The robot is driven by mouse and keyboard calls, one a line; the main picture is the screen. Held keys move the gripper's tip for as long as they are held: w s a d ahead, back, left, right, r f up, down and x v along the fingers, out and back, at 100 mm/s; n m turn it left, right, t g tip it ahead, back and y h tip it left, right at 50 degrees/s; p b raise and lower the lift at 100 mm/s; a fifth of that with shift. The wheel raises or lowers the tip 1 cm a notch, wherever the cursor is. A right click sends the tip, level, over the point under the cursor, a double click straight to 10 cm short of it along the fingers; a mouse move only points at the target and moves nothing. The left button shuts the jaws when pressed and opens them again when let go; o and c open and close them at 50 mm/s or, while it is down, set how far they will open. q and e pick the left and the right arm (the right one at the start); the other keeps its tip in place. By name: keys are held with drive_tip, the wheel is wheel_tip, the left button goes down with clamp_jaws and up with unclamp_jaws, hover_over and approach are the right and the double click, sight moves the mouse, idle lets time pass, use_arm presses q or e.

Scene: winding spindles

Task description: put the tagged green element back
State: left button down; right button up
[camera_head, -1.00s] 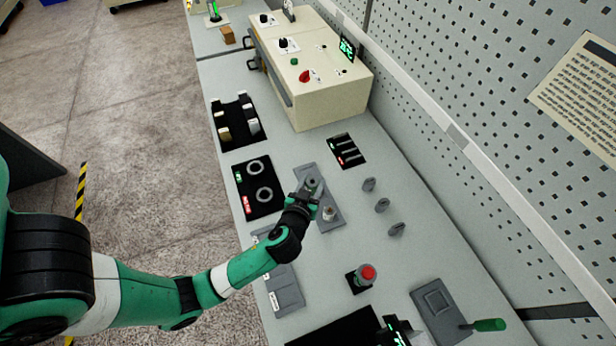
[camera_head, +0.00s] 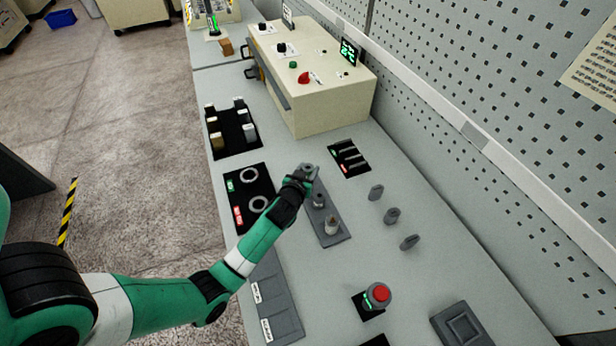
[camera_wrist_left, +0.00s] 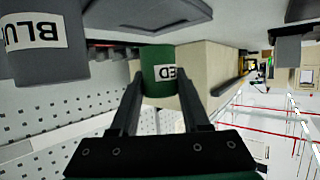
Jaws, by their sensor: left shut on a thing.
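In the left wrist view, my left gripper (camera_wrist_left: 160,85) is shut on a green cylindrical element (camera_wrist_left: 157,58) with a white tag, on which the letters "ED" show. In the head view, my left gripper (camera_head: 305,176) is over the far end of a grey spindle plate (camera_head: 328,238); the green element cannot be made out there. Two grey-topped pieces, one nearer (camera_head: 332,225) and one in the middle (camera_head: 318,199), stand on the plate. A grey cylinder (camera_wrist_left: 47,60) tagged "BLU" is close by at upper left in the wrist view. My right gripper is not in view.
A black pad with two rings (camera_head: 258,204) lies left of the plate. A cream control box (camera_head: 335,105) stands beyond. A red button (camera_head: 379,292) stands nearer.

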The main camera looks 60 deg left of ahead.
sight(308, 176)
use_arm(q)
wheel_tip(308, 176, down, 3)
drive_tip(key=shift+r, duration=0.2)
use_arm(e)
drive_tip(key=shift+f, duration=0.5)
use_arm(q)
drive_tip(key=c, duration=0.8)
unclamp_jaws()
drive_tip(key=shift+f+b, duration=0.2)
drive_tip(key=shift+b, duration=0.15)
drive_tip(key=shift+c, duration=0.2)
drive_tip(key=o, duration=0.5)
drive_tip(key=shift+r, duration=0.1)
drive_tip(key=shift+c, duration=0.2)
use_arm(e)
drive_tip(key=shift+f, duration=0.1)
